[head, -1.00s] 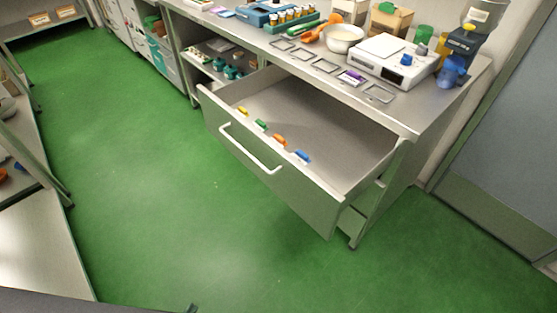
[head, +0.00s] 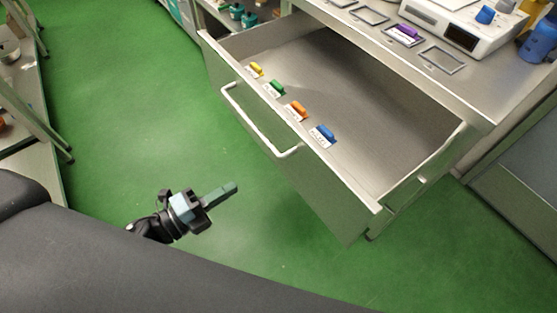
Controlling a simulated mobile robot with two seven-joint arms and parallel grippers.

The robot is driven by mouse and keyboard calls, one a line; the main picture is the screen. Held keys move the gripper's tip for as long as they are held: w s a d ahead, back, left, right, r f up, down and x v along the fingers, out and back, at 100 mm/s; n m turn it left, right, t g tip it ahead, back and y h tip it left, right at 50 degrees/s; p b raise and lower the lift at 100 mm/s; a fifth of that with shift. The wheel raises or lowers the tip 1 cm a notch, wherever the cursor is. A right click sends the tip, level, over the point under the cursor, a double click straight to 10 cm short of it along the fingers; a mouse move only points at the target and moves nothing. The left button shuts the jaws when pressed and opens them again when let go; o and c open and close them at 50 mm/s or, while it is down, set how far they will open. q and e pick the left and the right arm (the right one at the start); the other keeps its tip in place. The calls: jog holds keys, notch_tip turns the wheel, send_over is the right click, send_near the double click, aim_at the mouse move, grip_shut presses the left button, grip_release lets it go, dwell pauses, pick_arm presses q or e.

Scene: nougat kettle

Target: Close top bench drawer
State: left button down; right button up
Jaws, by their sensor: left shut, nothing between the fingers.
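The top bench drawer (head: 300,165) is pulled well out of the metal bench (head: 440,85). Its white bar handle (head: 258,124) is on the front panel. Yellow, green, orange and blue clips with white labels sit along the inner side of the front. The rest of the drawer's visible floor is bare. My left gripper (head: 232,188) is shut and empty. It is left of and in front of the drawer front, below the handle in the picture, and apart from it. My right gripper is not in view.
The bench top holds a white instrument (head: 470,22), a purple item (head: 407,32), flat metal frames and a blue container (head: 538,42). A shelf unit (head: 30,130) stands at the left. The green floor (head: 130,110) between is clear.

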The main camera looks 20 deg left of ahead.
pick_arm(q)
jog(key=p+x, duration=0.1)
jog(key=x, duration=1.3)
jog(key=shift+p, duration=0.4)
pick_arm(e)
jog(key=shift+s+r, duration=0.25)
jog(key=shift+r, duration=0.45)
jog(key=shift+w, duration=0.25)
